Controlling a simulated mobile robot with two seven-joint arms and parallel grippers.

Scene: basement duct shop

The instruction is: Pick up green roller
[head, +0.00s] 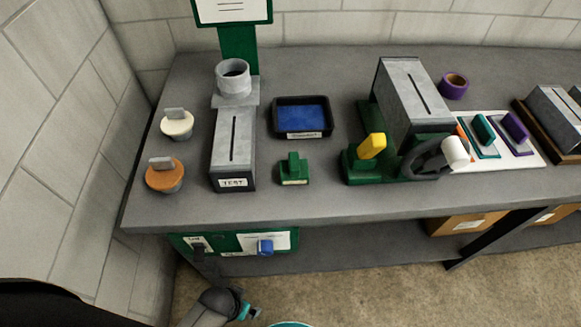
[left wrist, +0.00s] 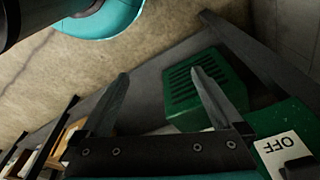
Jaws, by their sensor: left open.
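A small tool with a green block handle (head: 484,130), which looks like the green roller, lies on a white board (head: 525,157) at the right of the bench. A similar purple tool (head: 515,127) lies to its right. My left gripper (left wrist: 165,90) is open and empty in the left wrist view, its two fingers apart. A green vented box (left wrist: 192,92) shows beyond the fingers. In the head view my left arm is low at the bottom, in front of the bench and far from the green tool. My right gripper is not in view.
A dark machine (head: 410,95) with a yellow handle and a white cylinder (head: 455,152) stand left of the board. A TEST box (head: 233,150), blue-lined tray (head: 302,117) and green block (head: 294,170) are farther left. A green switch panel (head: 220,245) is under the bench's front edge.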

